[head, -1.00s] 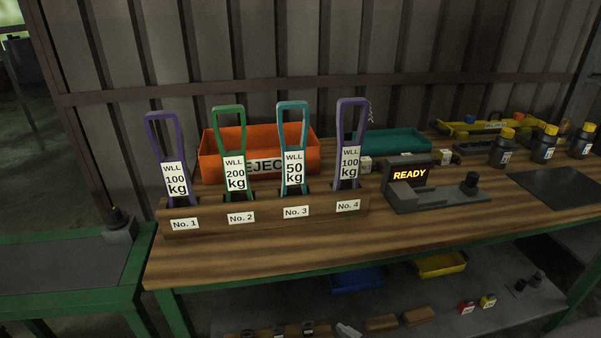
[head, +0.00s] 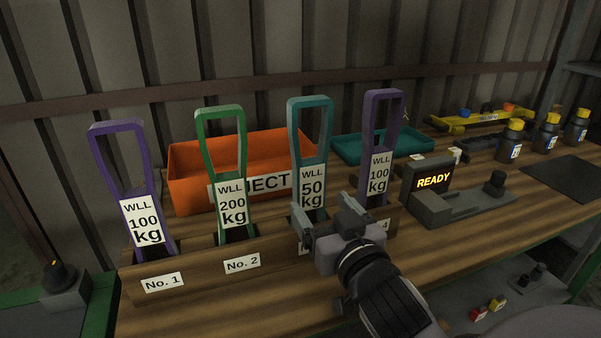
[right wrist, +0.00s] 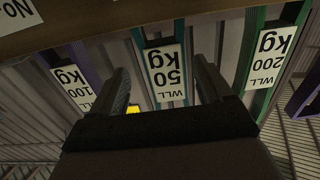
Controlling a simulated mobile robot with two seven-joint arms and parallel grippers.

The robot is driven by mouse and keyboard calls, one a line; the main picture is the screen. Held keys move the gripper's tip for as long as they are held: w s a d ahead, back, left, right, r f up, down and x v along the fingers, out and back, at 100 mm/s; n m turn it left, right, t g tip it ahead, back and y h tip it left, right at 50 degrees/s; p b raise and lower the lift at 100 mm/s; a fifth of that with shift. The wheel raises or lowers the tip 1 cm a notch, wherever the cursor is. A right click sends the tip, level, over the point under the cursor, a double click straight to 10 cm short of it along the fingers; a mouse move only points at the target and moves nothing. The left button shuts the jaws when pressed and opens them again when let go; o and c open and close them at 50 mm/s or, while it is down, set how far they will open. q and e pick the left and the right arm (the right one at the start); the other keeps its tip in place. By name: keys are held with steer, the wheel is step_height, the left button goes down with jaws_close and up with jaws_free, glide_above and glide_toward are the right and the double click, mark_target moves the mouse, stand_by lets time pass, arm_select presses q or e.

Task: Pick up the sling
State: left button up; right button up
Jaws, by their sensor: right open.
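Several slings stand upright in a wooden rack (head: 200,272): purple No. 1 (head: 122,165), marked 100 kg; green No. 2 (head: 221,140), 200 kg; teal No. 3 (head: 310,130), 50 kg; and purple No. 4 (head: 381,125), 100 kg. My right gripper (head: 327,210) is open and empty in front of the teal sling, hiding its foot and most of its number plate. In the right wrist view, upside down, the teal sling's 50 kg tag (right wrist: 166,72) shows between the spread fingers (right wrist: 163,82). The green and purple slings show outside them. My left gripper is not in view.
An orange reject bin (head: 190,175) stands close behind the slings, a teal tray (head: 345,148) behind No. 4. A grey device reading READY (head: 432,182) stands right of the rack. Yellow-capped bottles (head: 511,142) and a dark mat (head: 565,175) are farther right.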

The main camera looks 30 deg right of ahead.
mark_target(312, 196)
steer(key=x, duration=0.3)
steer(key=p+x, duration=0.1)
steer(key=x, duration=0.1)
steer(key=shift+w+a+r, duration=0.2)
steer(key=shift+w+r, duration=0.15)
steer(key=shift+w, duration=0.05)
steer(key=shift+w+d, duration=0.15)
steer(key=shift+w, duration=0.45)
steer(key=shift+c, duration=0.4)
steer(key=c, duration=1.3)
steer(key=shift+r, duration=0.1)
steer(key=shift+c, duration=0.2)
